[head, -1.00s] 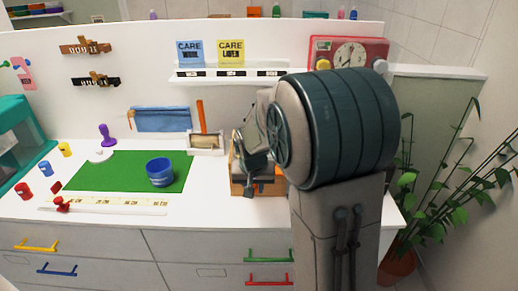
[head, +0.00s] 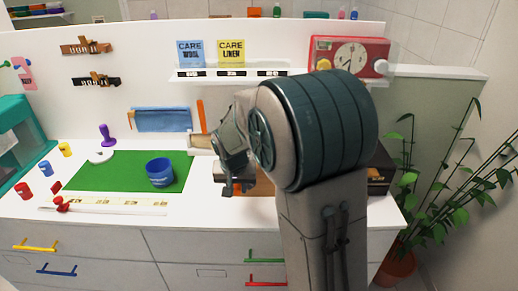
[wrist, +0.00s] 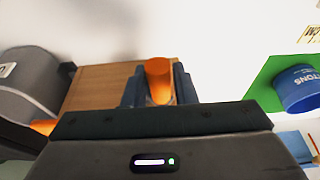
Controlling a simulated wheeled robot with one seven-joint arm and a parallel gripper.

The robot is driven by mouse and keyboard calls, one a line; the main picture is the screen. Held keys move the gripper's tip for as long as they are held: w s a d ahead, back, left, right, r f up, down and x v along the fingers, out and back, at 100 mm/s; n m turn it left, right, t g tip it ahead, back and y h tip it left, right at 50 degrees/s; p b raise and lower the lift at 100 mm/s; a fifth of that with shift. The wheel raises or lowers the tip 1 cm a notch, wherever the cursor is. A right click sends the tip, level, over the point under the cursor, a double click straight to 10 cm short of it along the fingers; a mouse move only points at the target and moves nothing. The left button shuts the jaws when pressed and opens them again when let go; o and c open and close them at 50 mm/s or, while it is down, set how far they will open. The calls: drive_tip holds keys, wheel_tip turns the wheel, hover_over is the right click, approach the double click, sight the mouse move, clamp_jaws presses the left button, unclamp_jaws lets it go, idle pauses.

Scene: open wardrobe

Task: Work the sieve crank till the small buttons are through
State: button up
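The sieve is a wooden box (head: 264,186) on the white counter, mostly hidden behind my arm in the head view. Its wooden top (wrist: 95,85) fills the left middle of the wrist view. The orange crank knob (wrist: 158,72) stands up between the two fingers of my gripper (wrist: 160,88), which sit close against both its sides. In the head view my gripper (head: 232,188) is at the box's left front. A blue cup (head: 160,172) marked BUTTONS stands on the green mat; it also shows in the wrist view (wrist: 298,90). The small buttons and the sieve's inside are hidden.
The green mat (head: 105,178) lies left of the box. A ruler strip (head: 110,206) runs along the counter's front. A purple-handled stamp (head: 105,135) and small coloured pots stand left. A dark box (head: 380,172) is right of my arm, and a plant (head: 440,190) stands beyond.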

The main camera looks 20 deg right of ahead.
drive_tip(key=shift+d, duration=0.1)
drive_tip(key=o, duration=0.3)
drive_tip(key=d, duration=0.1)
drive_tip(key=s+d, duration=0.1)
drive_tip(key=d, duration=0.2)
drive_tip(key=shift+s, duration=0.25)
drive_tip(key=shift+d+f, duration=0.1)
drive_tip(key=shift+d, duration=0.3)
drive_tip(key=c, duration=0.3)
drive_tip(key=shift+a, duration=0.15)
drive_tip(key=shift+w+a+b, duration=0.15)
drive_tip(key=shift+w+a, duration=0.1)
drive_tip(key=shift+a, duration=0.55)
drive_tip(key=shift+w+a+b, duration=0.1)
drive_tip(key=shift+w+a, duration=0.15)
drive_tip(key=shift+a, duration=0.55)
drive_tip(key=shift+w+a+b, duration=0.15)
drive_tip(key=shift+w+a, duration=0.1)
drive_tip(key=shift+a, duration=0.55)
